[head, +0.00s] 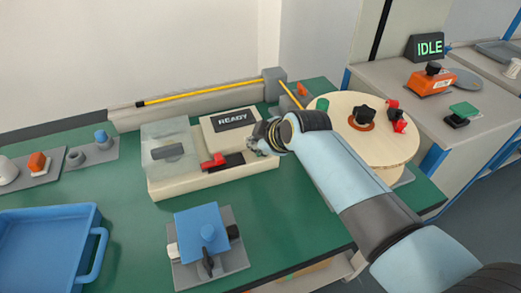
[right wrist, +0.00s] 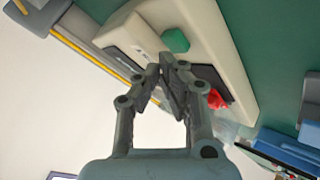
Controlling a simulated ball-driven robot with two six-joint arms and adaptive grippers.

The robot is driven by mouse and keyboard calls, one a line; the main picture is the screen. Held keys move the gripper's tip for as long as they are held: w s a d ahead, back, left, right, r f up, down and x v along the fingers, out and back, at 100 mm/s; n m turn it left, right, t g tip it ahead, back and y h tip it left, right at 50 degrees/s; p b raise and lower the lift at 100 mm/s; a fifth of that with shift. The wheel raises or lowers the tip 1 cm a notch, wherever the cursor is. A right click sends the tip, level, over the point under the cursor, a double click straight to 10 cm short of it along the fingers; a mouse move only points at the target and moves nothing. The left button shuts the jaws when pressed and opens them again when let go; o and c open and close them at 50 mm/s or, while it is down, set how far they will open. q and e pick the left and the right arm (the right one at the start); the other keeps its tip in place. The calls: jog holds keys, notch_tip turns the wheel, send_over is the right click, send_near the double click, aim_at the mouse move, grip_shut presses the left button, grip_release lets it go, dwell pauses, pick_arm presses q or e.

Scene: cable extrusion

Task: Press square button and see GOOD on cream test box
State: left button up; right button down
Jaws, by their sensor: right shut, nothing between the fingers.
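The cream test box (head: 205,181) stands on the green bench, and its dark display (head: 233,120) reads READY. A clear cover (head: 160,143) is over its left part, and a red and black connector (head: 222,161) sits at its middle. My right gripper (head: 262,138) is shut and empty at the box's right end. The gripper hides the button in the head view. I cannot tell whether the fingertips touch the box. My left gripper is out of view.
A wooden reel (head: 350,108) stands right of the box, beneath my right arm. A yellow cable (head: 205,92) runs behind. A blue block (head: 201,237) on a grey fixture stands in front, and a blue tray (head: 50,216) lies left. An IDLE sign (head: 430,46) stands far right.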

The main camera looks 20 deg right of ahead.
jog(key=shift+f, duration=0.6)
dwell(0.7)
jog(key=shift+r, duration=0.1)
jog(key=shift+r+p, duration=0.7)
jog(key=shift+r, duration=0.1)
notch_tip(320, 180, up, 5)
jog(key=p, duration=0.5)
jog(key=shift+r, duration=0.1)
dwell(0.7)
